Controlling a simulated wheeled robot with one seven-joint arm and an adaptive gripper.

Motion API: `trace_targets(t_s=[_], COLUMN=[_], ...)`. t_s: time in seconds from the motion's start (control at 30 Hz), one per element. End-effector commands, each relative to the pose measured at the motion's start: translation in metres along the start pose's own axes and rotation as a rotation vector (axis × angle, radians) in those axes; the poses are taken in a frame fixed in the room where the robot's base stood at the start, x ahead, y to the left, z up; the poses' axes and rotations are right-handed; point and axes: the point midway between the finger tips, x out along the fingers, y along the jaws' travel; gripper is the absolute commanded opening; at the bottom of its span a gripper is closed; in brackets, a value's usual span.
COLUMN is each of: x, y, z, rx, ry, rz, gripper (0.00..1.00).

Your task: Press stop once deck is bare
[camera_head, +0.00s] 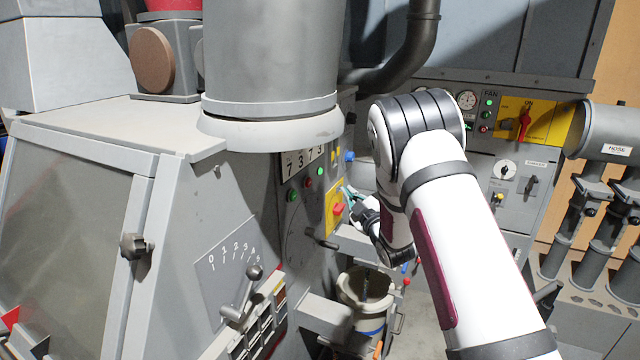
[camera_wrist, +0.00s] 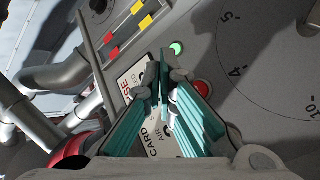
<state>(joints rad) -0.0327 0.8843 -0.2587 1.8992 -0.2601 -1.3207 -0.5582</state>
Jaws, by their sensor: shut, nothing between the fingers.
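My gripper (camera_head: 347,194) is shut and empty in front of the grey machine's control panel. In the wrist view its teal fingers (camera_wrist: 160,68) meet close to the panel, near a lit green button (camera_wrist: 177,47) and a red button (camera_wrist: 202,88). I cannot tell whether the tips touch the panel. In the head view a red control (camera_head: 338,209) on a yellow plate (camera_head: 332,222) is just below and left of the fingers. A smaller red button (camera_head: 307,182) and green buttons sit up and left. No stop label is readable. I cannot identify the deck surely.
A lever (camera_head: 240,300) with a numbered scale and a black handle (camera_head: 322,240) stick out from the machine. A bucket (camera_head: 365,296) stands below my wrist. A wide grey duct (camera_head: 268,60) rises above the panel. A fan panel (camera_head: 515,120) is behind at right.

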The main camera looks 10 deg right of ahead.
Motion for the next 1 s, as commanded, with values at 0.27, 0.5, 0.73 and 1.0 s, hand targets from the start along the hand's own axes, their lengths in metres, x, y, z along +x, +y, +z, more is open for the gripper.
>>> trace_targets(t_s=[0.27, 0.5, 0.73, 1.0], x=[0.0, 0.002, 0.017, 0.042], y=[-0.003, -0.004, -0.016, -0.035], z=[0.001, 0.0, -0.009, -0.028], rx=[-0.009, -0.008, -0.008, -0.008], ry=[0.015, 0.014, 0.015, 0.015], rz=[0.003, 0.002, 0.002, 0.001], gripper=[0.0, 0.0, 0.0, 0.0])
